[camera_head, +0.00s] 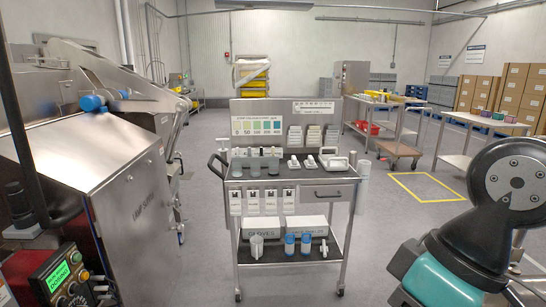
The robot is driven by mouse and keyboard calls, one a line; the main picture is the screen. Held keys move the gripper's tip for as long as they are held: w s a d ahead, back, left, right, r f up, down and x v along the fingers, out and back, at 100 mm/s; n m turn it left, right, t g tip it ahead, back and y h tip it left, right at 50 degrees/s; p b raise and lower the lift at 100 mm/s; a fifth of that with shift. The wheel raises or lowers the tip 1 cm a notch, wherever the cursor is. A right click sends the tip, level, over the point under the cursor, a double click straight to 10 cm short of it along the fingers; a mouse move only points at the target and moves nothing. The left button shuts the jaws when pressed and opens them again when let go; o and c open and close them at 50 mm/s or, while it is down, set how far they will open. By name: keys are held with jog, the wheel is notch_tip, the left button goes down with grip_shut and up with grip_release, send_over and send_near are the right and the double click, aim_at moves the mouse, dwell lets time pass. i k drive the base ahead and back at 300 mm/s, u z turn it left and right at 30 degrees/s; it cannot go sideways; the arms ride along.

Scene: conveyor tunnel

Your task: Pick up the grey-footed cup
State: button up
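I cannot single out a grey-footed cup at this size. Several small coloured cups (498,116), purple, green and pink, stand on the steel table (463,161) at the right; their feet are too small to make out. Several grey beaker-like vessels (254,168) stand on the top of the steel cart (317,172) in the middle. Part of my arm shows at the lower right, in front of the right-hand table's near end. My gripper is not in view.
A large steel machine (130,190) fills the left, with a control box (62,280) at its lower front. The cart's lower shelf holds a clear jug (257,246) and blue-white bottles (290,244). Cardboard boxes (515,88) stand far right. Floor between cart and right table is open.

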aim_at(255, 169)
jog(key=u, duration=0.9)
jog(key=i, duration=1.6)
jog(key=z, duration=0.85)
jog(key=i, duration=0.45)
jog(key=z, duration=0.5)
